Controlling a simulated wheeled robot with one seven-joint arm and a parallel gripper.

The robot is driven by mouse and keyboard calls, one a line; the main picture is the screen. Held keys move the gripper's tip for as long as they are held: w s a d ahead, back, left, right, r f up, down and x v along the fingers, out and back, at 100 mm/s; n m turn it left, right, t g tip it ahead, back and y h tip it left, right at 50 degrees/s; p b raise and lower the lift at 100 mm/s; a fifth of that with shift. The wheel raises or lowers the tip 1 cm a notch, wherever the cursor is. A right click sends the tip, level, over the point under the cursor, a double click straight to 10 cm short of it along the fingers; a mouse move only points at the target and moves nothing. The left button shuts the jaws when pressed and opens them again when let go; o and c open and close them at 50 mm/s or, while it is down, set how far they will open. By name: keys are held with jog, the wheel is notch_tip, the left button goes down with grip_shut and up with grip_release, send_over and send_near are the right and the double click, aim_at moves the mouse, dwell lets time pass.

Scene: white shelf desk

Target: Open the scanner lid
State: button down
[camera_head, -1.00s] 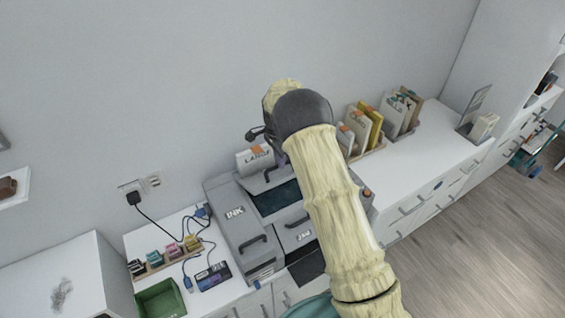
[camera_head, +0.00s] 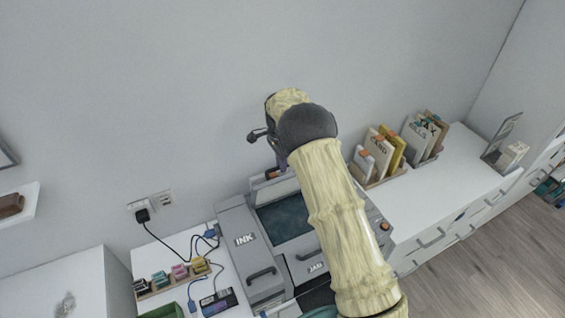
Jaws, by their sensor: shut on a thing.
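The grey printer-scanner (camera_head: 241,238) stands on the white desk against the wall, with "INK" and "JAM" labels on its front parts. Its dark glass bed (camera_head: 287,218) shows uncovered. The scanner lid (camera_head: 274,189) stands raised at the back of the bed, partly hidden by my arm. My gripper (camera_head: 272,158) is at the top of the lid, shut on it. My wrist and forearm hide the fingertips' exact contact and the right part of the scanner.
Card and folder holders (camera_head: 385,157) stand on the desk to the right. Ink bottles in a wooden rack (camera_head: 172,283), cables and a dark cartridge box (camera_head: 218,302) lie to the left. A wall socket (camera_head: 152,203) has a plug in it. The desk between scanner and folders is clear.

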jog(key=shift+s+f, duration=0.25)
jog(key=shift+f, duration=0.25)
jog(key=c, duration=1.5)
grip_release()
jog(key=shift+w, duration=0.15)
jog(key=shift+o, duration=0.2)
jog(key=shift+w+a, duration=0.1)
jog(key=shift+w, duration=0.15)
jog(key=shift+r, duration=0.1)
notch_tip(320, 180, up, 17)
jog(key=w+b, duration=0.1)
jog(key=b, duration=0.1)
jog(key=shift+w+a+r, duration=0.15)
jog(key=shift+a, duration=0.15)
